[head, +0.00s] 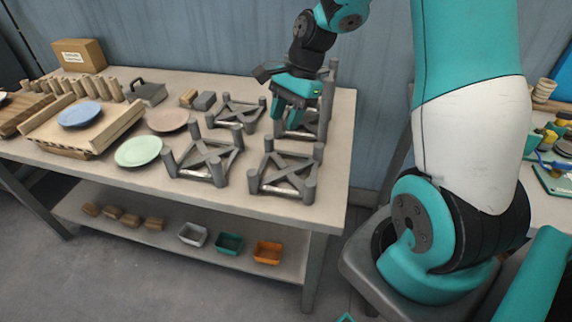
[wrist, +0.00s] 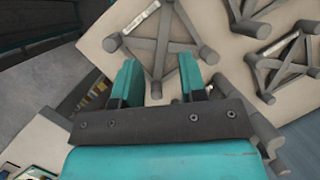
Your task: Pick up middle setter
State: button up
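Several grey setters, low X-shaped frames with upright corner posts, stand on the right part of the table. In the head view one is front left (head: 207,165), one front right (head: 287,178), one back left (head: 237,115) and one back right (head: 312,127). I cannot tell which is the middle setter. My gripper (head: 288,115) points down over the back right setter and partly hides it. In the wrist view my gripper (wrist: 158,82) is open, its teal fingers apart. A post of a setter (wrist: 165,50) shows between them; I cannot tell how far below.
Left of the setters, the table (head: 235,200) holds a green plate (head: 138,151), a pinkish plate (head: 167,120) and a blue plate (head: 79,114) on a wooden rack (head: 75,138). A blue wall rises close behind the table. Small bins (head: 229,243) stand on the lower shelf.

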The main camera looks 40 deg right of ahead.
jog(key=d+f+m, duration=0.4)
jog(key=d, duration=0.1)
jog(key=p, duration=0.1)
send_over(276, 175)
jog(key=d, duration=0.3)
jog(key=f, duration=0.9)
jog(key=shift+s+a, duration=0.2)
jog(key=shift+s, duration=0.15)
jog(key=shift+p+x, duration=1)
jog(key=shift+x, duration=2.2)
jog(key=shift+w, duration=0.2)
grip_shut()
